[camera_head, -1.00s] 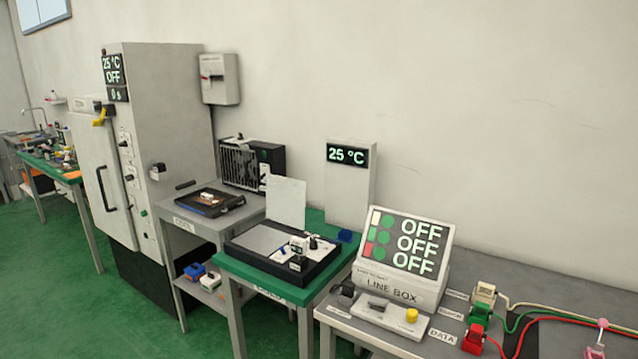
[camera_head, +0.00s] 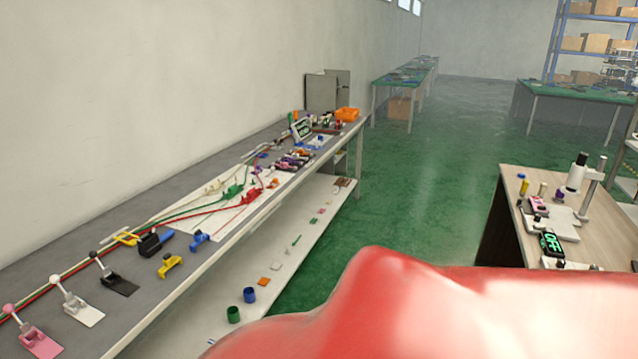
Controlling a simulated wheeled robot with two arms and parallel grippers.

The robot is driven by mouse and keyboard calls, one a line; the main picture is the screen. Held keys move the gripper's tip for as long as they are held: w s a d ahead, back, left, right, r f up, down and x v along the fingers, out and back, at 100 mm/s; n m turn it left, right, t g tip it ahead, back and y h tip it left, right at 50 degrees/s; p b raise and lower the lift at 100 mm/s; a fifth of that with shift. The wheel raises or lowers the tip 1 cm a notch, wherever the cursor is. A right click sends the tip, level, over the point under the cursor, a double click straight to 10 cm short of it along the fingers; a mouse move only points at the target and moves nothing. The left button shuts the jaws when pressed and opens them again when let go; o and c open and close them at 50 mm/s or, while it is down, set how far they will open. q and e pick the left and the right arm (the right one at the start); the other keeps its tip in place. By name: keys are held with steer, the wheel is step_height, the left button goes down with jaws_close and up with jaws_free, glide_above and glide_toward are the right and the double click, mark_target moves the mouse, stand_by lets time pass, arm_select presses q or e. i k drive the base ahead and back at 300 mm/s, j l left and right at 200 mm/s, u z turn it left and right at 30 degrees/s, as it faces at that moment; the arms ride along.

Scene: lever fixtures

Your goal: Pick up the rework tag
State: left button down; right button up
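I cannot pick out the rework tag for certain in this view. Many small items lie on the long grey bench (camera_head: 100,318) along the left wall and on its white lower shelf (camera_head: 225,300), too small to tell apart. A small orange flat piece (camera_head: 264,281) and a white one (camera_head: 276,266) lie on that shelf. Neither of my grippers shows.
Lever fixtures in pink (camera_head: 38,337), white (camera_head: 85,312) and black (camera_head: 119,284) stand at the bench's near end. Coloured cables run along it. A wooden table (camera_head: 498,228) with a microscope (camera_head: 578,172) stands at right. Green floor (camera_head: 430,180) is clear between.

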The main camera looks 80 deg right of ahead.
mark_target(274, 183)
steer(key=j+z, duration=0.15)
steer(key=z, duration=2.3)
steer(key=i+l+u, duration=0.1)
steer(key=i, duration=0.25)
steer(key=i+l+u, duration=0.1)
steer(key=i+l, duration=0.25)
